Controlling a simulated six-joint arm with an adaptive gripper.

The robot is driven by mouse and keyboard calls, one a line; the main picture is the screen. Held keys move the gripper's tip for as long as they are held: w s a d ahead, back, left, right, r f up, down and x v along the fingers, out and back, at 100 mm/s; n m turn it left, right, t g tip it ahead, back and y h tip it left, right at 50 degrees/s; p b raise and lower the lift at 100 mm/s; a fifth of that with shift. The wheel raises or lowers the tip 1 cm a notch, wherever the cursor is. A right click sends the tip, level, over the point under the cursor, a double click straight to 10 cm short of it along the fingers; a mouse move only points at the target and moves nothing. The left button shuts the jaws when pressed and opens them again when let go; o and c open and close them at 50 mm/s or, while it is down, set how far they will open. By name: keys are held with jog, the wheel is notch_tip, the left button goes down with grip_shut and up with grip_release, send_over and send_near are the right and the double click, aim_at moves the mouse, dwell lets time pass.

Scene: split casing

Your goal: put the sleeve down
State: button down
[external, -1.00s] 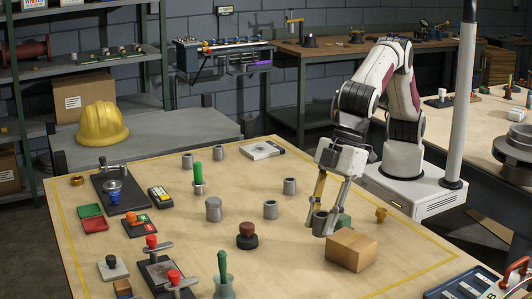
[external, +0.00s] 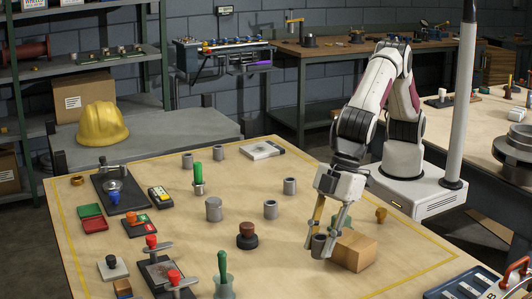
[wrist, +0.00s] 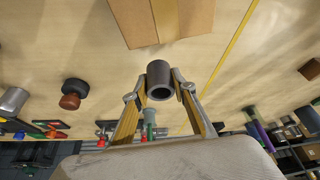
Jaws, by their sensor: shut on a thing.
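My gripper (external: 325,240) is shut on a dark grey sleeve (external: 318,246), a short hollow cylinder, close to the table's front right part. In the wrist view the sleeve (wrist: 159,81) sits between the two fingertips (wrist: 158,88), its open end facing the camera. I cannot tell whether its lower end touches the table. A cardboard box (external: 355,250) is just right of the sleeve in the external view, and it also shows beyond the sleeve in the wrist view (wrist: 165,18).
A dark knob with a brown-red top (external: 247,236) stands left of my gripper. A yellow-brown fitting (external: 381,215) is behind the box. A green-handled tool in a cup (external: 223,280) is at the front. The table (external: 290,265) is bare between that cup and the sleeve.

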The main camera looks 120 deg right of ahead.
jog(key=shift+f, duration=0.2)
jog(key=shift+f, duration=1.85)
jog(key=shift+f, duration=0.15)
jog(key=c, duration=1.6)
grip_release()
jog(key=shift+c, duration=0.2)
jog(key=shift+r, duration=0.2)
jog(key=v, duration=1.2)
jog(key=shift+d, duration=0.1)
